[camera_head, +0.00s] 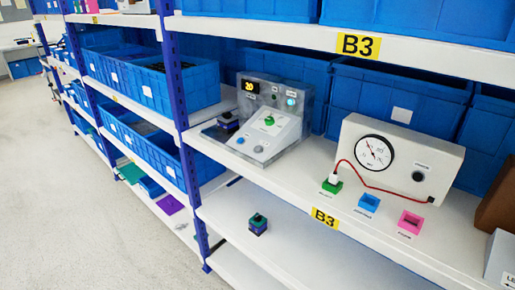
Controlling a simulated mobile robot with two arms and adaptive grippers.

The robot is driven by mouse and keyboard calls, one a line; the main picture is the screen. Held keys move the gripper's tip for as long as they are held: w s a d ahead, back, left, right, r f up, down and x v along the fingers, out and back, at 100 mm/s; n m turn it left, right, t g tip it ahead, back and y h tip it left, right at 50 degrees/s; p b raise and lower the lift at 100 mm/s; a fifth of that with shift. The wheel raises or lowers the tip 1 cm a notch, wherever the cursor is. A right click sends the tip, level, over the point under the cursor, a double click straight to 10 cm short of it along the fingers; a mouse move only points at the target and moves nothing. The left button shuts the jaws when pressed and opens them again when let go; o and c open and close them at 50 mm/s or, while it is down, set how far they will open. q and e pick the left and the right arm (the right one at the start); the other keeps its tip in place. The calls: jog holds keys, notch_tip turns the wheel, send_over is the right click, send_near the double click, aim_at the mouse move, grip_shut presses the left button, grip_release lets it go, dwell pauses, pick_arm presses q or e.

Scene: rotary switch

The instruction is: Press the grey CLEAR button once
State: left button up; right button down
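A grey control console (278,131) stands on the white shelf marked B3. Its upright back panel has a small display (251,87) showing yellow digits that look like 20, and a lit teal lamp (291,101). On the sloped front are a green knob (269,120), a blue button (240,140) and a pale grey button (258,149) near the front edge. The labels are too small to read, so I cannot confirm which one says CLEAR. Neither of my grippers is in view, and nothing covers the console's front.
To the right is a white gauge box (400,160) with a red cable and small green, blue (369,202) and pink (411,221) holders. Blue bins stand behind. A blue upright post (175,90) is at left.

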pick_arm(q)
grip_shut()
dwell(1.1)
